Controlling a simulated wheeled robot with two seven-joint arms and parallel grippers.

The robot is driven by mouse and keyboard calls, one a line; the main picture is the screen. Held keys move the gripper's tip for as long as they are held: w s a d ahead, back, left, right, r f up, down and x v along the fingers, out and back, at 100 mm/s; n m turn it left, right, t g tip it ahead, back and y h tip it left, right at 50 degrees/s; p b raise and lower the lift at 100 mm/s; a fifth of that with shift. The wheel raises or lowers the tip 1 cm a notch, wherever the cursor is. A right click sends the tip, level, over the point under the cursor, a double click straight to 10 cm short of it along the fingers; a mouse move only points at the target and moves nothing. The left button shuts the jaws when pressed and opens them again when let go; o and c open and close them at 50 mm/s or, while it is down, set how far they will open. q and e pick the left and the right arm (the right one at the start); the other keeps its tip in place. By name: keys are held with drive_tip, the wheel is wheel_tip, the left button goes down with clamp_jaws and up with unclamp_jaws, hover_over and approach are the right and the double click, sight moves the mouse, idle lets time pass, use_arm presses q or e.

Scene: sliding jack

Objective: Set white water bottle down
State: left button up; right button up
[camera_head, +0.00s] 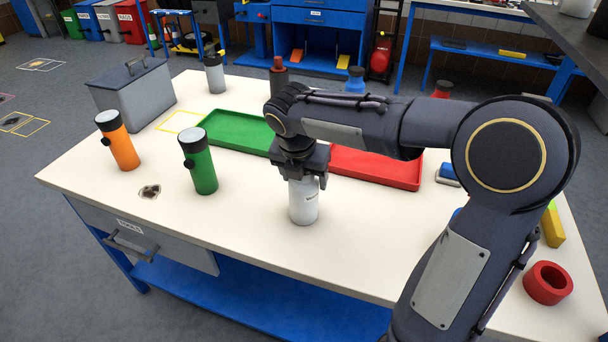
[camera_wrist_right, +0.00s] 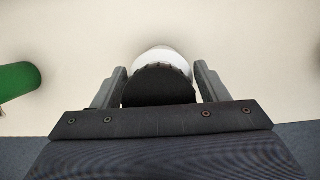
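The white water bottle (camera_head: 304,203) is upright at the front middle of the table, and its base appears to touch the tabletop. My right gripper (camera_head: 303,177) is above it, pointing down, with its fingers around the upper part. In the right wrist view the bottle's dark cap and white body (camera_wrist_right: 165,59) sit between the two fingers (camera_wrist_right: 160,72), which look closed against its sides. The gripper hides the cap in the head view. My left gripper is not in view.
A green bottle (camera_head: 199,165) and an orange bottle (camera_head: 119,143) stand to the left. A green tray (camera_head: 231,131) and a red tray (camera_head: 376,167) lie behind. A grey box (camera_head: 133,97) is at back left. A red ring (camera_head: 548,283) lies at right. The table's front edge is close.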

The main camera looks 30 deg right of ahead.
drive_tip(key=shift+o, duration=1.4)
drive_tip(key=shift+r, duration=0.15)
drive_tip(key=shift+a+r, duration=0.1)
drive_tip(key=shift+r, duration=0.3)
drive_tip(key=p+v, duration=0.3)
drive_tip(key=v, duration=0.8)
drive_tip(key=s+a+f+m+t+y, duration=0.1)
drive_tip(key=s+a+f+m+y, duration=0.1)
drive_tip(key=s+f+m, duration=0.3)
drive_tip(key=s+a+f+m+t+y, duration=0.2)
drive_tip(key=s+f+m+y, duration=0.2)
drive_tip(key=s+m, duration=1)
wheel_tip(320, 180, down, 2)
drive_tip(key=m, duration=0.8)
drive_tip(key=shift+s+a+f+m, duration=0.2)
drive_tip(key=shift+s+m, duration=0.1)
drive_tip(key=shift+m, duration=0.1)
drive_tip(key=shift+r, duration=0.1)
